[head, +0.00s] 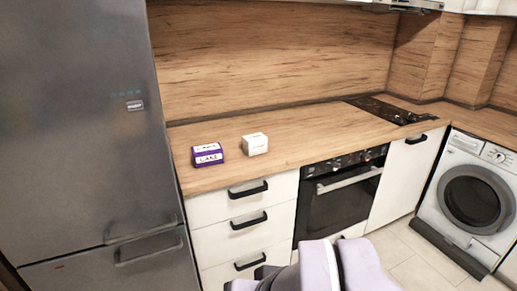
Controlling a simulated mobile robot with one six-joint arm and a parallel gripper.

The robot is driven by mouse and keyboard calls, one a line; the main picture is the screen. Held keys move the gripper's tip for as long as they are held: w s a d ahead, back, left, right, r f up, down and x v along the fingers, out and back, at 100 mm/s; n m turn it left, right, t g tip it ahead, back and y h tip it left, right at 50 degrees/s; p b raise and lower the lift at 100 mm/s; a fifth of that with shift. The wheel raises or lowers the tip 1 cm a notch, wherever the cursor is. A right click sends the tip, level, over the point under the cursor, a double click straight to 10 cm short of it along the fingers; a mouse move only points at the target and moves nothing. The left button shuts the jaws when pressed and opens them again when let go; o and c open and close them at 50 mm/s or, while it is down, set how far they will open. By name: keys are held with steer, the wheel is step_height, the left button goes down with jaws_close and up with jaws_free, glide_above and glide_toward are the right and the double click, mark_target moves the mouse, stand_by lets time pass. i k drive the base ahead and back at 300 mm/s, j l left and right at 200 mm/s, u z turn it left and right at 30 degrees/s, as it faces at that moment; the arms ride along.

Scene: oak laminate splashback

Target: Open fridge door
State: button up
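The fridge (85,110) is a tall grey metallic unit at the left edge of the head view. Its large upper door and the lower door (110,272) both look shut. A horizontal handle (150,246) runs along the top of the lower door. Another handle (142,228) sits just above it at the bottom of the upper door. Lilac and dark parts of my arm show at the bottom centre, to the right of the fridge and apart from it in the picture. I cannot make out any gripper fingers.
A wooden counter (295,150) bears a purple box (207,156) and a white box (255,144). Below are white drawers with black handles (249,221), a black oven (335,205) and a white cabinet. A washing machine (470,200) stands at right. Tiled floor (405,262) shows at lower right.

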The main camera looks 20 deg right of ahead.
mark_target(80, 170)
steer(key=i+j, duration=0.4)
steer(key=j, duration=0.15)
steer(key=i+j, duration=0.4)
steer(key=j, duration=0.15)
